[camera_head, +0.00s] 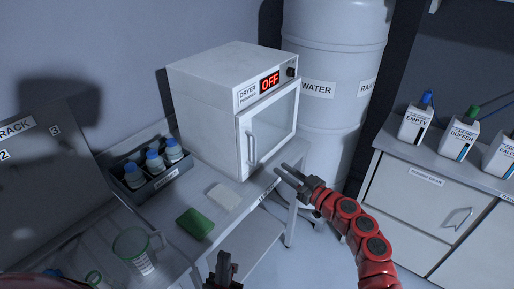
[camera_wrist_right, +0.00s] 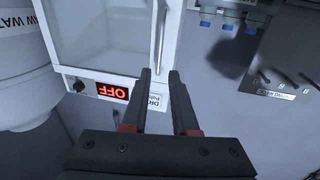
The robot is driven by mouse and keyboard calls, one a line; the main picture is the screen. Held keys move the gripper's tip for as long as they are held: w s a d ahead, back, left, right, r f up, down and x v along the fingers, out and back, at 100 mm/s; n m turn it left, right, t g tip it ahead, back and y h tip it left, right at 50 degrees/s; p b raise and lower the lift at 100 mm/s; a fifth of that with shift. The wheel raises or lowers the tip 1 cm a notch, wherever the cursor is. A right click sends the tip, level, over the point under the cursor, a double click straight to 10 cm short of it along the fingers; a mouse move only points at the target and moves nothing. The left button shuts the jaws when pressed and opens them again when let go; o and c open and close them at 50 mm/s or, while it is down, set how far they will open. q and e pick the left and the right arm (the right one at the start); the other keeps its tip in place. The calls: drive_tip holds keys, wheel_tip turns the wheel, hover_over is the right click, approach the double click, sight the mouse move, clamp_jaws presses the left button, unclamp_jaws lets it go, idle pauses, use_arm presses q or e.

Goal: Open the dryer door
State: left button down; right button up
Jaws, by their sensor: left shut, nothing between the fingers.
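The white dryer (camera_head: 225,85) stands on the bench, its display reading OFF. Its windowed door (camera_head: 270,125) is closed, with a vertical bar handle (camera_head: 252,148) on the door's left side. In the right wrist view the picture is turned over; the handle (camera_wrist_right: 158,35) shows beyond the fingertips, and the OFF display (camera_wrist_right: 113,92) is to the left. My right gripper (camera_head: 281,170) is open and empty, in front of the door to the right of the handle, apart from it. My left gripper (camera_head: 222,262) is shut and empty at the bottom, low in front of the bench.
A bottle rack (camera_head: 165,180), a white pad (camera_head: 224,197), a green sponge (camera_head: 195,223) and a clear jug (camera_head: 135,250) are on the bench. A large water tank (camera_head: 330,70) stands right of the dryer. A counter (camera_head: 425,165) with bottles is at right.

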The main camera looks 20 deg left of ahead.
hover_over(255, 163)
drive_tip(key=d, duration=0.2)
drive_tip(key=shift+w+a+f+b, duration=0.2)
drive_tip(key=shift+a+b, duration=0.4)
drive_tip(key=shift+a, duration=0.2)
drive_tip(key=shift+w+a+r, duration=0.1)
drive_tip(key=shift+a+r, duration=0.05)
drive_tip(key=shift+a, duration=0.15)
clamp_jaws()
idle(0.8)
